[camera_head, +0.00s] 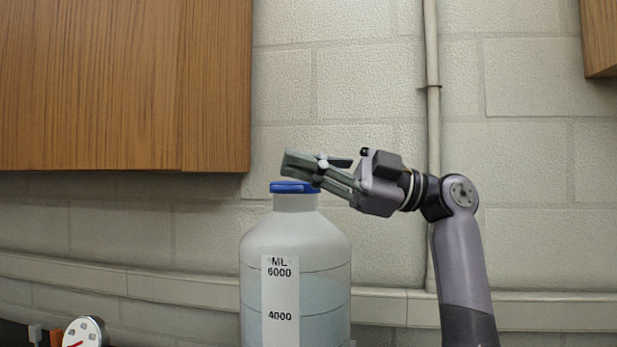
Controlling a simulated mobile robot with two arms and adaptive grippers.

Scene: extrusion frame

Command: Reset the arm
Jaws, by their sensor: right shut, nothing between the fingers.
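My right arm comes up from the lower right and bends at the elbow towards the left. My right gripper (300,165) is shut and empty, pointing left. In the picture its fingers overlap the area just above the blue cap (290,187) of a large white bottle (325,250). I cannot tell whether the fingers touch the cap or are in front of it. The bottle stands upright, with a scale label marked 6000 and 4000 ML. My left gripper is not in view.
A wooden cabinet (120,85) hangs at the upper left, and another cabinet edge (601,38) shows at the upper right. A vertical pipe (432,120) runs down the block wall behind my arm. A round dial gauge (84,333) is at the lower left.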

